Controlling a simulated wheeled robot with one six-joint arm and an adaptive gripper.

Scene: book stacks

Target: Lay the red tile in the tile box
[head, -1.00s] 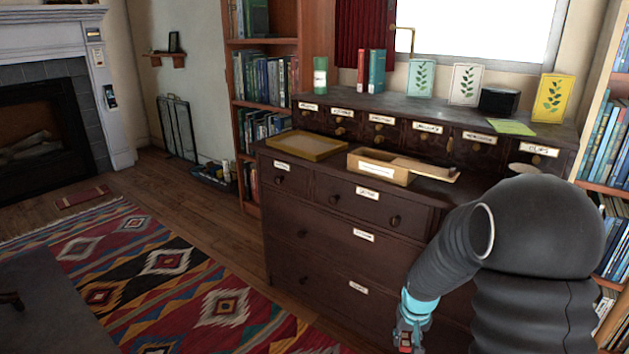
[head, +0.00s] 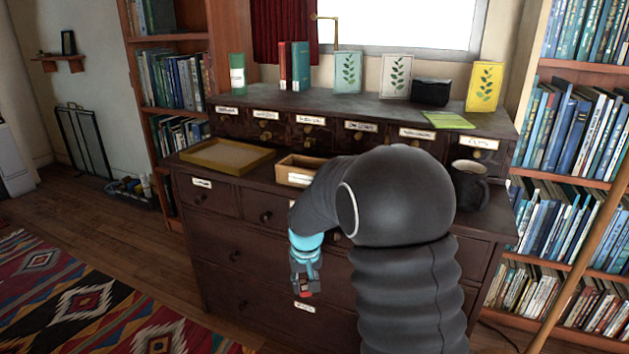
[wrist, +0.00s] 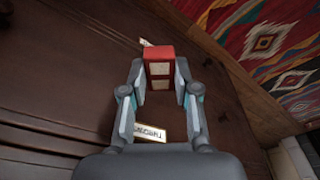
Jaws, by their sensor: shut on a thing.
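My gripper (wrist: 160,82) is shut on the red tile (wrist: 159,53), a small block with a red face and pale panels toward the wrist camera. In the head view my gripper (head: 304,281) hangs low in front of the dark chest of drawers, pointing down, with a bit of red at its tips. A small open wooden box (head: 297,170) with a white label stands on the chest top, above and behind the gripper. I take it for the tile box, but cannot read its label. My arm hides its right part.
A shallow yellow-brown tray (head: 263,155) lies left of the box. A dark mug (head: 470,188) stands at the chest's right end. The chest (head: 230,245) has a raised back shelf with cards and books. Bookcases stand on both sides, and a patterned rug (head: 110,305) lies at left.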

